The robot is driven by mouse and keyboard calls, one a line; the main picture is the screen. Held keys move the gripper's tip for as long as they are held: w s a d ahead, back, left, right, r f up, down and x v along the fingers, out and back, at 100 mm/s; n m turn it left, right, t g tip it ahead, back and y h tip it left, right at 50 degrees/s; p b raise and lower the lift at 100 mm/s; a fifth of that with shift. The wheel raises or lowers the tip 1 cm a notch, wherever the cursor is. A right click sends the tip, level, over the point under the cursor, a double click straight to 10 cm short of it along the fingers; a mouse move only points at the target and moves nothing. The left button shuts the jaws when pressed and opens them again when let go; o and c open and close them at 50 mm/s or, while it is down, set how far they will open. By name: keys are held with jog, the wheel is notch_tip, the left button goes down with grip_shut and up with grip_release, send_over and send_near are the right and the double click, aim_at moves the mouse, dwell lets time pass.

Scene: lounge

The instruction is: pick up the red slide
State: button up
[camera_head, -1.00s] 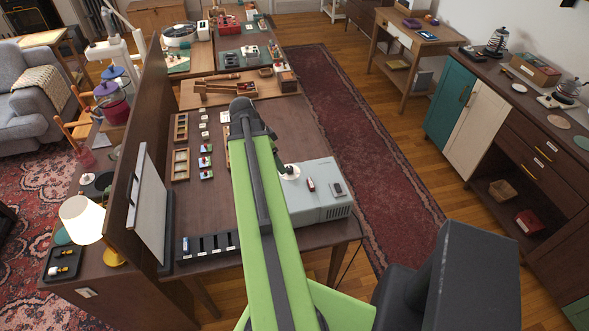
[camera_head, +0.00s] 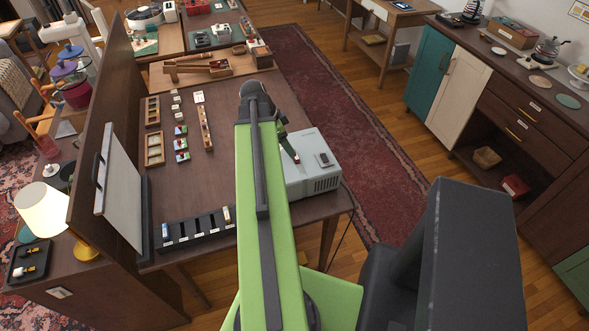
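A small dark red piece with a pale end (camera_head: 294,157) shows on top of the pale grey box-shaped device on the desk; it may be the red slide, but it is too small to be sure. Small pale squares with coloured patches, one partly red (camera_head: 181,143), lie in a column on the desk to the left. My green arm reaches forward over the desk. My gripper (camera_head: 288,146) is at the arm's far end, just above or beside the dark red piece. Its fingers are too small and partly hidden, so I cannot tell whether it touches or holds anything.
The grey device (camera_head: 316,180) also carries a dark flat piece (camera_head: 324,159). A black slotted holder (camera_head: 195,234) stands at the desk's front edge, beside a leaning whitish panel (camera_head: 120,192). Wooden trays (camera_head: 154,149) lie at the left. The desk's middle is mostly bare.

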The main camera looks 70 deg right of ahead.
aim_at(295, 161)
jog(key=shift+s+d+f, duration=0.1)
jog(key=shift+f, duration=0.2)
jog(key=b+x, duration=0.4)
jog(key=x, duration=0.1)
jog(key=shift+s+f+b, duration=0.15)
jog(key=shift+f+b, duration=0.05)
jog(key=shift+b, duration=0.2)
jog(key=shift+r, duration=0.2)
jog(key=c, duration=1.4)
